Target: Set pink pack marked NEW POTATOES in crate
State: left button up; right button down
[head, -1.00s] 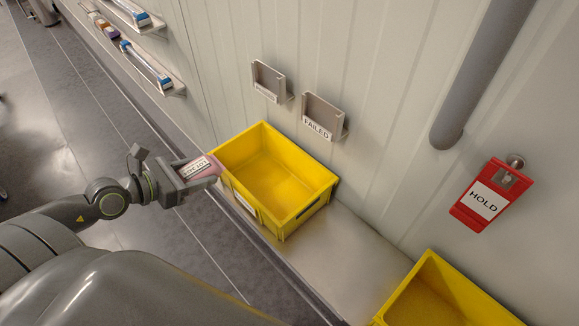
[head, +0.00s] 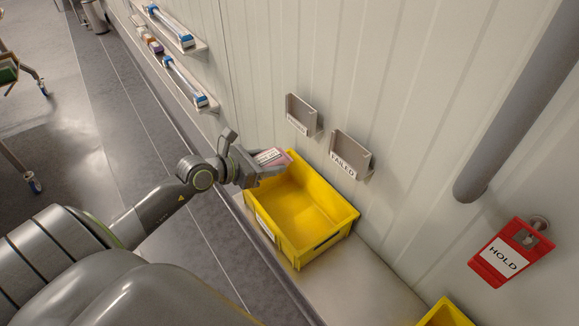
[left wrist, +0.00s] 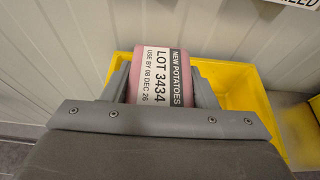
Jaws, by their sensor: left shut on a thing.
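The crate also shows behind the pack in the left wrist view (left wrist: 262,118). My right gripper is not in view.
A second yellow crate (head: 447,314) is at the bottom edge. Two wall holders, one marked FAILED (head: 351,155), hang behind the first crate. A red HOLD tag (head: 510,252) and a grey pipe (head: 520,95) are on the right. Bare ledge (head: 365,285) lies between the crates.

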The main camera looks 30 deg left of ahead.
pick_arm(q)
jog(key=w+d+p, duration=0.2)
jog(key=w+d, duration=0.1)
jog(key=w, duration=0.3)
notch_tip(320, 180, down, 7)
jog(key=shift+a, duration=0.25)
jog(key=shift+f+b, duration=0.55)
jog(key=shift+f, duration=0.05)
jog(key=o, duration=1.4)
jog(key=shift+c, duration=0.2)
